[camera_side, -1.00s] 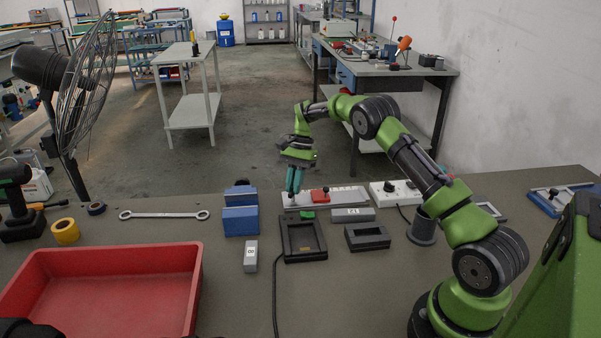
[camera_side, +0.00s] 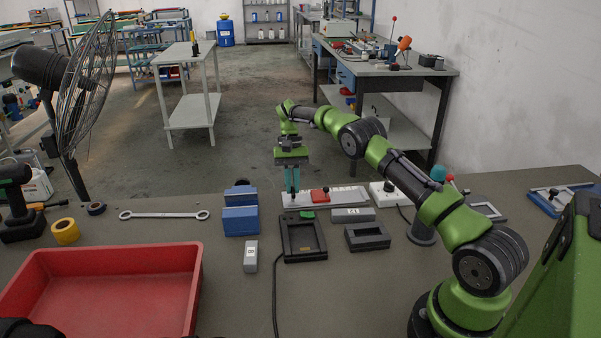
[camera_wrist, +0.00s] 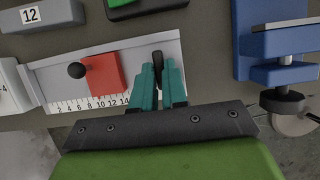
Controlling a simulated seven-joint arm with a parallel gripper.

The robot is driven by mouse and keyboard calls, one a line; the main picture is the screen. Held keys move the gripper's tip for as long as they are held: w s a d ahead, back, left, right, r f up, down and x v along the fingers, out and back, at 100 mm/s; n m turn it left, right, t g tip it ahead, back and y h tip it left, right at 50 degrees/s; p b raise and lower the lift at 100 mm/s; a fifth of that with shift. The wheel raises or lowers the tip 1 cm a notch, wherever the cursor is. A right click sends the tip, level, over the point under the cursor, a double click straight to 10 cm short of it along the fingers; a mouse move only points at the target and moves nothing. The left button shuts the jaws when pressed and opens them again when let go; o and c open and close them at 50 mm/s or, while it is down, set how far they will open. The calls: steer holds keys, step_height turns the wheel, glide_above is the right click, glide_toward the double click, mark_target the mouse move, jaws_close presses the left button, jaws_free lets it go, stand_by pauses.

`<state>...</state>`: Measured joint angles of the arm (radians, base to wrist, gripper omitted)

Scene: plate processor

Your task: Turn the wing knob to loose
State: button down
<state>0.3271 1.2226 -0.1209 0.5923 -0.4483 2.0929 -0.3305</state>
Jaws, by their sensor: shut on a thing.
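The wing knob (camera_wrist: 158,62) is a dark, narrow piece at one end of a pale rail, on the right in the wrist view. The rail (camera_wrist: 50,77) carries a printed number scale and a red slider block (camera_wrist: 104,75) with a black ball knob. My gripper (camera_wrist: 158,74) has its teal fingers shut on the wing knob, one on each side. In the side view my gripper (camera_side: 291,189) points down at the left end of the rail (camera_side: 353,195). There the fingers hide the knob. The red slider (camera_side: 320,195) stands just right of the fingers.
A blue vice (camera_side: 240,217) stands close left of the rail. A black frame (camera_side: 303,243) with a green part, a grey labelled block (camera_side: 353,214) and a dark open block (camera_side: 367,237) lie in front. A white box (camera_side: 382,192) with knobs adjoins the rail's right end.

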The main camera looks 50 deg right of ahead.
mark_target(293, 189)
stand_by(0.3)
steer(key=c, duration=1.2)
jaws_free()
steer(key=shift+o, duration=0.2)
step_height(293, 189, up, 4)
steer(key=shift+s+f, duration=0.1)
steer(key=s+a, duration=0.2)
steer(key=s, duration=0.5)
steer(key=s+a+r, duration=0.1)
steer(key=s+a, duration=0.1)
steer(key=s, duration=0.6)
steer(key=shift+a+r, duration=0.15)
steer(key=shift+a, duration=0.25)
steer(key=s+a+r+n+t+h, duration=0.1)
steer(key=s+a+r+n+t, duration=0.4)
steer(key=s+a+r+t, duration=0.5)
steer(key=s+a+r, duration=0.2)
steer(key=a+r, duration=0.2)
steer(key=r, duration=0.2)
steer(key=shift+s+a, duration=0.3)
steer(key=shift+s, duration=0.05)
